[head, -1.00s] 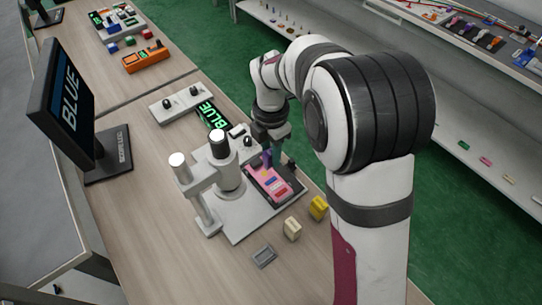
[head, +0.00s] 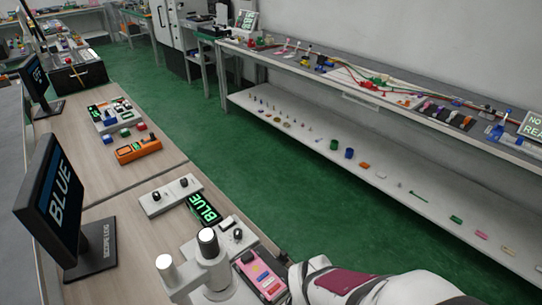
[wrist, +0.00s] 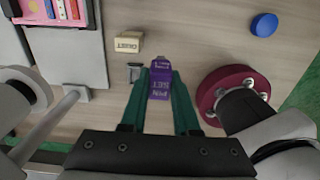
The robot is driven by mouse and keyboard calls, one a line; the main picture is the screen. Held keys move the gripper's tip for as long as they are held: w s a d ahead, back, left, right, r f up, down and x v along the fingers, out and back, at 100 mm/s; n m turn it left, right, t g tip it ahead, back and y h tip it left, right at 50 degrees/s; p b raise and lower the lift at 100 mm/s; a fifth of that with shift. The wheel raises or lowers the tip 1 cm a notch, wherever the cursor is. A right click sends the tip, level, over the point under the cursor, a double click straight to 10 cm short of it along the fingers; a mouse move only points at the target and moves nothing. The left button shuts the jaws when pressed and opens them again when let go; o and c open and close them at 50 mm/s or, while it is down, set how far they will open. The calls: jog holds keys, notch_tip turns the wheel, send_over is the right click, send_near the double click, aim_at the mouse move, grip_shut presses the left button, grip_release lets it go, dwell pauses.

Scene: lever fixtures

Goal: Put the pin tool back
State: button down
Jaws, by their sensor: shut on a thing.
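The pin tool (wrist: 159,82) is a purple block lettered "PIN SET" in the wrist view. My gripper (wrist: 161,75) has its teal fingers shut on both sides of it. The tool is over the wooden table; I cannot tell its height. In the head view the gripper and tool are out of frame. The pink device (head: 260,277) sits in its fixture at the bottom of the head view, and part of it shows in the wrist view (wrist: 52,10).
A tan block (wrist: 129,42) lettered "RESET" lies just beyond the grey holder. A blue round piece (wrist: 264,25) is at upper right on the table. White posts (head: 208,245) stand beside the pink device. A monitor (head: 60,200) reads "BLUE". Table between tan block and blue piece is clear.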

jog(key=a+f, duration=0.1)
jog(key=a, duration=0.1)
jog(key=a+f, duration=0.2)
jog(key=a, duration=0.1)
jog(key=a+f, duration=0.2)
jog(key=a, duration=0.1)
jog(key=shift+s, duration=0.4)
jog(key=shift+f, duration=1.95)
jog(key=shift+f, duration=0.15)
jog(key=c, duration=0.7)
grip_release()
jog(key=shift+o, duration=0.2)
